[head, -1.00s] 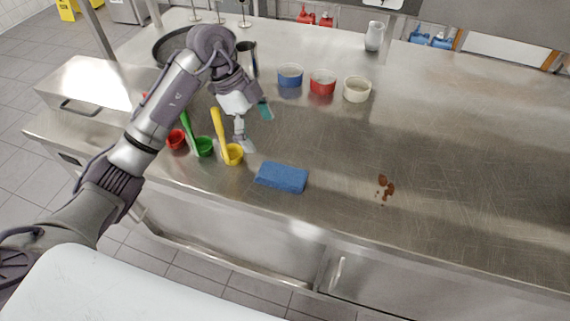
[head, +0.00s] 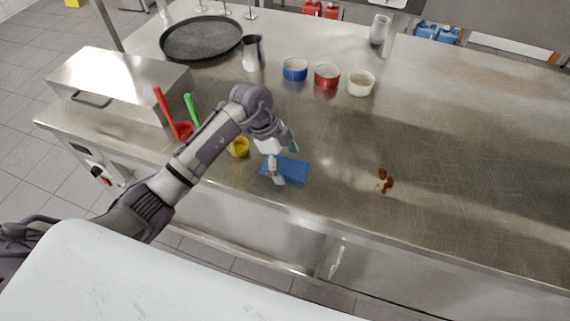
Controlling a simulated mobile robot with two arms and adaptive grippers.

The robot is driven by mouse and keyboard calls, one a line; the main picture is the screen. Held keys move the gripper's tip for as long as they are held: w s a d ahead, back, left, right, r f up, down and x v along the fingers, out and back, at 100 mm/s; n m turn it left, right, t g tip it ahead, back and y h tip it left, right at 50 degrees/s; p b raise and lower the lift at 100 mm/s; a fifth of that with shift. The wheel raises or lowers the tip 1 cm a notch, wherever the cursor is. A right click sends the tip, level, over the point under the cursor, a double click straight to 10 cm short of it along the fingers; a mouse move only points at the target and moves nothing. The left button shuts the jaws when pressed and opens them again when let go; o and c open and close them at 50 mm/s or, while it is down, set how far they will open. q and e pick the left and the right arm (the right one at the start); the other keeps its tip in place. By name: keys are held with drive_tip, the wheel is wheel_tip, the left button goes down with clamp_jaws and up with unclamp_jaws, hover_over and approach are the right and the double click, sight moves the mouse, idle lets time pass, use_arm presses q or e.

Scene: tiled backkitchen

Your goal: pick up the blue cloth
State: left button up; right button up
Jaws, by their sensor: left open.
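The blue cloth (head: 297,173) lies flat on the steel counter (head: 330,135) near its front edge, as a folded rectangle. My left gripper (head: 284,166) is open and over the cloth's left part, covering some of it. One finger shows in front of the cloth and the teal-tipped part shows behind. I cannot tell whether the fingers touch the cloth. My right gripper is not in view.
A yellow scoop (head: 238,147) and a red scoop (head: 183,130) stand left of the cloth, partly behind my arm. Blue (head: 295,70), red (head: 327,76) and cream (head: 361,84) bowls stand behind. A brown spill (head: 385,181) lies to the right on otherwise clear counter.

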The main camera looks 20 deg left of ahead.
sight(294, 168)
use_arm(q)
drive_tip(key=shift+f, duration=0.2)
drive_tip(key=c, duration=1.2)
drive_tip(key=shift+r, duration=0.1)
drive_tip(key=shift+w+r, duration=0.1)
drive_tip(key=shift+r, duration=0.35)
wheel_tip(294, 168, up, 3)
drive_tip(key=shift+f+b, duration=0.15)
drive_tip(key=shift+b, duration=0.6)
drive_tip(key=s+d+r, duration=0.2)
drive_tip(key=s, duration=0.1)
drive_tip(key=s+d+r+b, duration=0.1)
drive_tip(key=s+d+r, duration=0.1)
drive_tip(key=s+r, duration=0.1)
drive_tip(key=s+d+r+b, duration=0.1)
drive_tip(key=s+d+r, duration=0.1)
drive_tip(key=s, duration=0.1)
drive_tip(key=shift+s+d+r, duration=0.15)
drive_tip(key=shift+s+d, duration=0.2)
drive_tip(key=shift+s, duration=0.05)
drive_tip(key=o, duration=0.4)
drive_tip(key=c, duration=0.3)
